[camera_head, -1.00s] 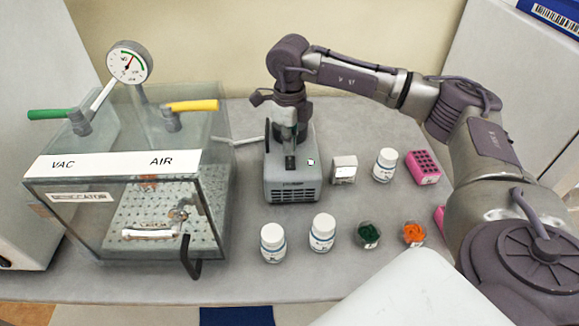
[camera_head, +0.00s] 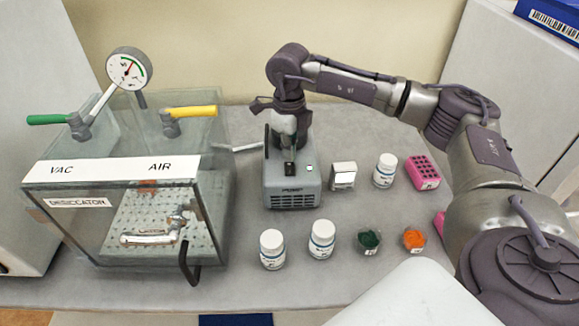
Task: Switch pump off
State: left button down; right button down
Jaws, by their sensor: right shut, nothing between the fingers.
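The pump (camera_head: 292,192) is a grey box on the table, right of the desiccator. A dark switch (camera_head: 289,168) sits on its top, with a small pale light-coloured square (camera_head: 309,167) beside it. My right gripper (camera_head: 288,158) is shut and points down over the pump top, close to the switch. I cannot tell whether it touches the switch, and the arm hides the rear of the pump. My left gripper is not in view.
The clear desiccator (camera_head: 110,172) stands left, with a green handle (camera_head: 47,119), a yellow handle (camera_head: 190,111) and a gauge (camera_head: 129,68). White bottles (camera_head: 321,240), dishes and a pink rack (camera_head: 422,172) stand right and in front of the pump.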

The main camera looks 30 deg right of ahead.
aim_at(289, 164)
dwell(0.5)
jog(key=shift+f+b, duration=0.9)
jog(key=shift+f, duration=0.3)
dwell(0.3)
jog(key=shift+r, duration=0.1)
jog(key=shift+r+p, duration=2.25)
jog(key=shift+r, duration=1.25)
